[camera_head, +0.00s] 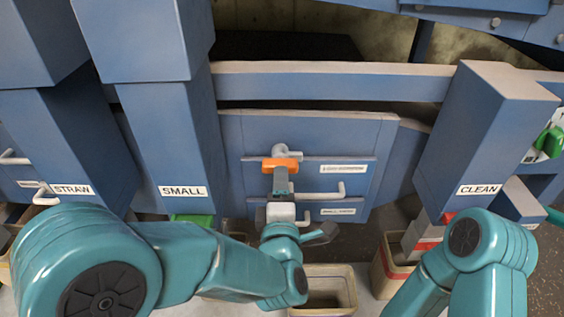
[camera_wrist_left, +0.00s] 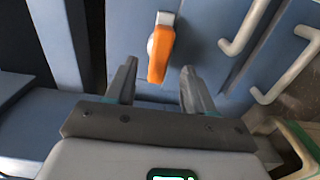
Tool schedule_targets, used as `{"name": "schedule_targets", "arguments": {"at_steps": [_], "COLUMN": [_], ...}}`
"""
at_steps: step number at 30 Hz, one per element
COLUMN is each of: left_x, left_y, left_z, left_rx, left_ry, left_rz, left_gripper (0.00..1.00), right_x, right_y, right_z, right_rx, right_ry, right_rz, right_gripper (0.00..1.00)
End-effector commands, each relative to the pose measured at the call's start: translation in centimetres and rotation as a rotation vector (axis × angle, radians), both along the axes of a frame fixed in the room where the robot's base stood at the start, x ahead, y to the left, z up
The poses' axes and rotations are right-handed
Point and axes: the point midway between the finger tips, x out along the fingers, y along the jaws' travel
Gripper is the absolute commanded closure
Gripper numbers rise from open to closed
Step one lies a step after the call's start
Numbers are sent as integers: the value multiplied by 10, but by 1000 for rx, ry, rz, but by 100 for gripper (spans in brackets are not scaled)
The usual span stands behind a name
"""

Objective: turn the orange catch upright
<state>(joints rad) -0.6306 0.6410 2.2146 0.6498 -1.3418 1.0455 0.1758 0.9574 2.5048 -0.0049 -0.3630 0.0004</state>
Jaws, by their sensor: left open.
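The orange catch (camera_head: 280,162) is on the blue door panel (camera_head: 318,135), below a pale round knob (camera_head: 284,150). In the head view it looks roughly level, lying crosswise, with its middle partly covered by my left gripper. In the left wrist view the catch (camera_wrist_left: 160,55) shows as an orange bar with a pale end at the top. My left gripper (camera_head: 281,182) points at the catch from the front. Its two fingers (camera_wrist_left: 159,72) are open, one on each side of the catch's lower end in that picture, and not closed on it. My right gripper is out of the picture.
Pale hooked handles (camera_head: 322,194) stick out of the panel to the right of the catch. Blue chutes labelled SMALL (camera_head: 170,150) and CLEAN (camera_head: 480,140) flank the panel. A tan bin (camera_head: 335,280) stands below, and another bin (camera_head: 388,275) is to its right.

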Motion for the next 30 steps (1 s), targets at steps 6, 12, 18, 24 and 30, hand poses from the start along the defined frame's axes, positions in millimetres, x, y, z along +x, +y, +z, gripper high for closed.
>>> {"name": "schedule_targets", "arguments": {"at_steps": [6, 12, 18, 24, 30], "left_x": [44, 64, 67, 67, 67], "left_y": [2, 1, -1, -2, -2], "left_z": [0, 0, -1, -1, -1], "left_rx": [1, 2, 3, 3, 4], "left_ry": [1, 1, 1, 1, 2], "left_rz": [3, 1, 0, 0, 0], "left_gripper": [47, 47, 47, 79, 98], "right_x": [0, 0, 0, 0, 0], "right_y": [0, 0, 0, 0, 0], "right_z": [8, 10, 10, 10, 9], "right_rx": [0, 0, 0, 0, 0], "right_ry": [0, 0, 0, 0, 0], "right_rz": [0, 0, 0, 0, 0], "right_gripper": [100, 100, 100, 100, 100]}}
